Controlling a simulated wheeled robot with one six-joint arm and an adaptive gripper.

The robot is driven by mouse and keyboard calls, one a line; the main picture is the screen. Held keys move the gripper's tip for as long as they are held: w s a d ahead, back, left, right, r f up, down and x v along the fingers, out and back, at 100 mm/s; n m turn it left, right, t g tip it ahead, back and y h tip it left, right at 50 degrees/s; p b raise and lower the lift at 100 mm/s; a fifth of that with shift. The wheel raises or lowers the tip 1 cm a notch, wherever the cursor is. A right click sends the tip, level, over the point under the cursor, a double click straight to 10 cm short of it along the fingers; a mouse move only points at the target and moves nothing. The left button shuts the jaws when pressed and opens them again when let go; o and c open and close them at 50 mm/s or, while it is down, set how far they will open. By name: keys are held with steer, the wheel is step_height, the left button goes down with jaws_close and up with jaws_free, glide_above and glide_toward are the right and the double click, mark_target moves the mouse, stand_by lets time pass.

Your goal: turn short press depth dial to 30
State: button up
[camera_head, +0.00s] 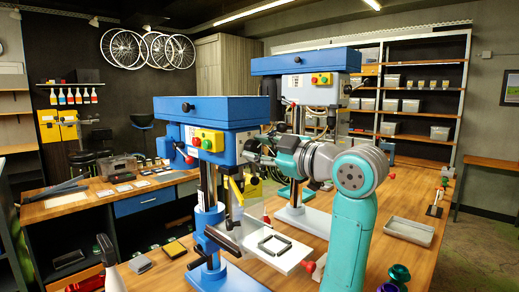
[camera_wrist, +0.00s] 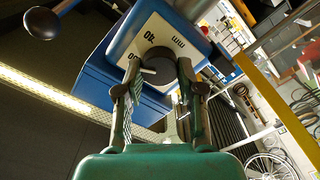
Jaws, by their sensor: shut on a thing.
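The short press (camera_head: 212,108) is the blue drill press at the front in the head view. Its depth dial (camera_wrist: 160,58) is a round black knob on a white scale plate (camera_wrist: 128,38) in the wrist view. The plate bears "40", "mm" and other numbers partly cut off by the knob and fingers. A small white mark shows near the knob; I cannot tell the exact reading. My gripper (camera_wrist: 158,72) is shut on the knob, one finger on each side. In the head view my gripper (camera_head: 254,152) is at the press's right side and hides the dial.
A taller blue press (camera_head: 306,64) stands behind. The front press has a red-and-green button box (camera_head: 208,140) and a yellow guard (camera_head: 236,190). A black ball-ended lever (camera_wrist: 42,22) and a yellow bar (camera_wrist: 275,100) flank my gripper. A metal tray (camera_head: 409,231) lies on the bench at right.

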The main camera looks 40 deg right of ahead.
steer(key=shift+n, duration=0.3)
steer(key=o, duration=1.1)
steer(key=shift+o, duration=0.2)
steer(key=s, duration=1.2)
steer(key=shift+d, duration=0.15)
